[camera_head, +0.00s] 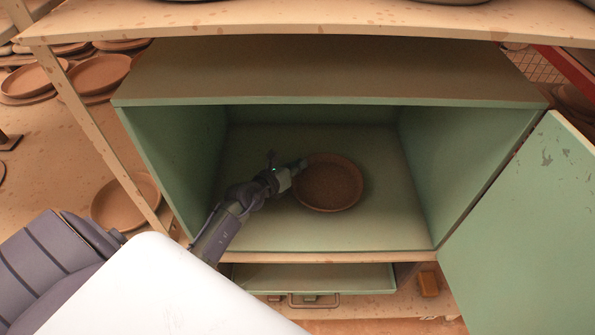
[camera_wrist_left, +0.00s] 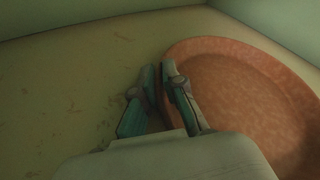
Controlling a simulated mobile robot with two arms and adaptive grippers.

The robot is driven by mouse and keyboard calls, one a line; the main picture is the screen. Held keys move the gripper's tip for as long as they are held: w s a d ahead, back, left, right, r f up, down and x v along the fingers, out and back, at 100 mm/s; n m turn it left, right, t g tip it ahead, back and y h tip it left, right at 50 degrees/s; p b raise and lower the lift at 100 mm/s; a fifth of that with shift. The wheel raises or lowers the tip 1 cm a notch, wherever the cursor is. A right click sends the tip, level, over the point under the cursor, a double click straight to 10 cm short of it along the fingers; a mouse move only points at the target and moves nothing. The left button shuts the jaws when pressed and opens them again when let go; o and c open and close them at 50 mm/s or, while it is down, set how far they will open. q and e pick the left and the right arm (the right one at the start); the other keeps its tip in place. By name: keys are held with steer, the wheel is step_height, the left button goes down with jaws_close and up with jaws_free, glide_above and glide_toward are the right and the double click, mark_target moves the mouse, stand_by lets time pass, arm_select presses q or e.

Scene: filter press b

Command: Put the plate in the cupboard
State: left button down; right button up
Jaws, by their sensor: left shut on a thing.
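The plate (camera_head: 330,184) is round, shallow and terracotta brown. It is inside the open green cupboard (camera_head: 473,178), over the middle of its floor. My left gripper (camera_head: 302,164) reaches in from the left and is shut on the plate's left rim. In the left wrist view the plate (camera_wrist_left: 245,95) fills the right side, and the fingertips of my left gripper (camera_wrist_left: 160,72) pinch its edge. The plate looks level and at or just above the cupboard floor; I cannot tell whether it touches. My right gripper is not in view.
The cupboard door (camera_head: 530,225) stands open at the right. A green drawer (camera_head: 315,278) with a handle is below. More brown plates (camera_head: 98,75) lie at the left, behind a wooden post (camera_head: 95,130). The cupboard floor around the plate is clear.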

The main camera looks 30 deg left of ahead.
arm_select(q)
steer(key=shift+r, duration=0.2)
steer(key=shift+f, duration=0.2)
steer(key=c, duration=1.5)
jaws_free()
steer(key=shift+c, duration=0.2)
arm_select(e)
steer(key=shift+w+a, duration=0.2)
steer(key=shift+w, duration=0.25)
arm_select(q)
steer(key=shift+r, duration=0.2)
steer(key=shift+s, duration=0.35)
steer(key=v, duration=0.7)
steer(key=shift+w, duration=0.1)
